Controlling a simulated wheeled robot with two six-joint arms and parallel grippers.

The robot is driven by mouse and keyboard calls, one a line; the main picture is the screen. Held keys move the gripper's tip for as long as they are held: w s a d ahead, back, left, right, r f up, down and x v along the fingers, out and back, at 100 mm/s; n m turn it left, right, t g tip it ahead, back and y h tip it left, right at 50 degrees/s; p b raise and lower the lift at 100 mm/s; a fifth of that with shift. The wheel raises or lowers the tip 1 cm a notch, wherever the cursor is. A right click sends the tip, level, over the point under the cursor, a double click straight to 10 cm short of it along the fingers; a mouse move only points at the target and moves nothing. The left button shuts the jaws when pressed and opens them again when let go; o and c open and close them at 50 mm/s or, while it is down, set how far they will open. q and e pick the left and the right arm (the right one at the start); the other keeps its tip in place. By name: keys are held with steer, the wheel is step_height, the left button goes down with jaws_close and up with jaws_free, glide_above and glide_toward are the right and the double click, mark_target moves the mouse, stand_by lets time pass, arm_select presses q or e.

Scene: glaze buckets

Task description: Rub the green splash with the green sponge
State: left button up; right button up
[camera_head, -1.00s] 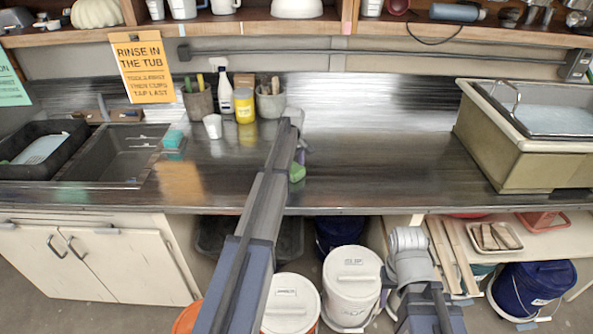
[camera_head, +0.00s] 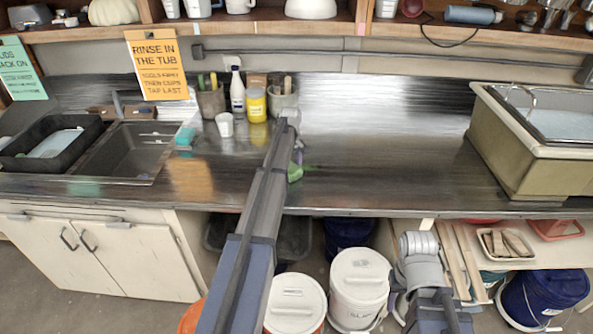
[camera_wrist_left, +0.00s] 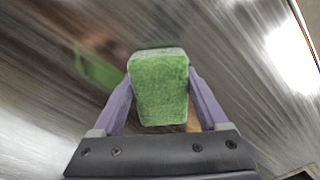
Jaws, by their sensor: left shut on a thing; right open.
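My left gripper (camera_wrist_left: 160,95) is shut on the green sponge (camera_wrist_left: 160,85), a block with its face toward the wrist camera. In the head view the sponge (camera_head: 295,173) is low over the metal counter, partly behind my left arm; I cannot tell whether it touches. A thin green splash (camera_head: 309,167) shows on the counter just right of the sponge. A blurred green patch (camera_wrist_left: 98,70) lies left of the sponge in the wrist view. My right gripper (camera_head: 417,243) is below the counter's front edge, away from the splash; its fingers are hard to make out.
A white cup (camera_head: 225,124), a yellow jar (camera_head: 256,104), a spray bottle (camera_head: 237,92) and tool pots stand at the back. A teal sponge (camera_head: 185,136) lies near the sink (camera_head: 125,155). A large tub (camera_head: 490,145) stands at right. The counter's middle right is clear.

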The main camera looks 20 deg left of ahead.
mark_target(297, 165)
arm_select(q)
steer(key=shift+s+a, duration=0.2)
steer(key=shift+a, duration=0.3)
steer(key=shift+s+a, duration=0.15)
steer(key=shift+a, duration=0.35)
steer(key=shift+w+a, duration=0.15)
steer(key=shift+w, duration=0.45)
steer(key=shift+w+a, duration=0.15)
steer(key=shift+w, duration=0.4)
steer(key=shift+w+d, duration=0.35)
steer(key=shift+d, duration=0.5)
steer(key=shift+w+d, duration=0.35)
steer(key=shift+d, duration=0.45)
steer(key=shift+d, duration=0.1)
steer(key=shift+w+d, duration=0.3)
steer(key=shift+d, duration=0.55)
steer(key=shift+w+d, duration=0.3)
steer(key=shift+d, duration=0.5)
steer(key=shift+w+d, duration=0.4)
steer(key=shift+d, duration=0.4)
steer(key=shift+w+d, duration=0.35)
steer(key=shift+d, duration=0.45)
